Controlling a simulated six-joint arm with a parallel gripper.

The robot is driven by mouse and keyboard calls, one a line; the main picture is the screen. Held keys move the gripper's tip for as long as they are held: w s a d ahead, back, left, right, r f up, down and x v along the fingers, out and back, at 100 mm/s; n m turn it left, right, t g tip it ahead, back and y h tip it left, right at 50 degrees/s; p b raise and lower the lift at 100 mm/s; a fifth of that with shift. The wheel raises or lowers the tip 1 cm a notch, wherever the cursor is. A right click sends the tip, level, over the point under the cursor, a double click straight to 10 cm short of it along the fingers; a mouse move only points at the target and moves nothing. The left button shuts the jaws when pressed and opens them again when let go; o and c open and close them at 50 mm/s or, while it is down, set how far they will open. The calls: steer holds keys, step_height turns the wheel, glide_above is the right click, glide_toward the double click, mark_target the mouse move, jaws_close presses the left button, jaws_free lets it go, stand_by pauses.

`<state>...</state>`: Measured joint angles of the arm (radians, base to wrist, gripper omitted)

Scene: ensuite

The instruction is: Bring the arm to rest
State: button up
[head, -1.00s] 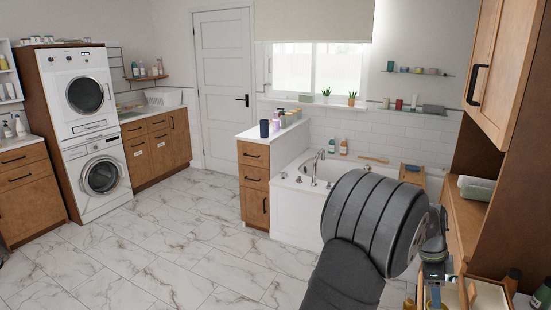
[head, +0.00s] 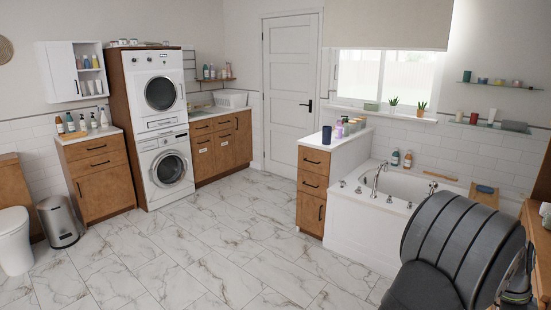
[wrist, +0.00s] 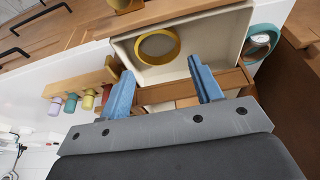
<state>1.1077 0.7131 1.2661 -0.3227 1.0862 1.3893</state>
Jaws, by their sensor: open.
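My gripper (wrist: 160,66) shows in the wrist view with its two blue fingers spread wide apart. Nothing is between the fingers. The fingertips are in front of a cream box (wrist: 122,50) holding a gold-rimmed round thing (wrist: 158,46); I cannot tell whether they touch it. In the head view my thick grey arm fills the lower right corner and hides most of the gripper.
A wooden rack with several coloured pegs (wrist: 80,86) lies left of the fingers, and a teal ring (wrist: 262,42) to the right. The bathtub (head: 352,222) stands beyond my arm. The marble floor (head: 210,255) is clear at centre.

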step_height(320, 180, down, 4)
steer(key=shift+r, duration=0.1)
steer(key=v, duration=1.2)
steer(key=x, duration=1.2)
step_height(320, 180, up, 10)
steer(key=s+a+f+n+t, duration=0.1)
steer(key=s+a+f+n, duration=0.15)
steer(key=s, duration=0.95)
steer(key=s+a+f+n+h, duration=0.1)
steer(key=s+a+n, duration=0.15)
steer(key=s, duration=0.85)
steer(key=s+a+f+n+t, duration=0.1)
steer(key=s+a+n, duration=0.15)
steer(key=s, duration=0.95)
steer(key=shift+n, duration=0.35)
steer(key=w+d+f, duration=0.1)
steer(key=w, duration=0.1)
steer(key=w+d+f, duration=0.1)
steer(key=w, duration=0.1)
steer(key=w+d+f, duration=0.2)
steer(key=shift+d+f, duration=0.1)
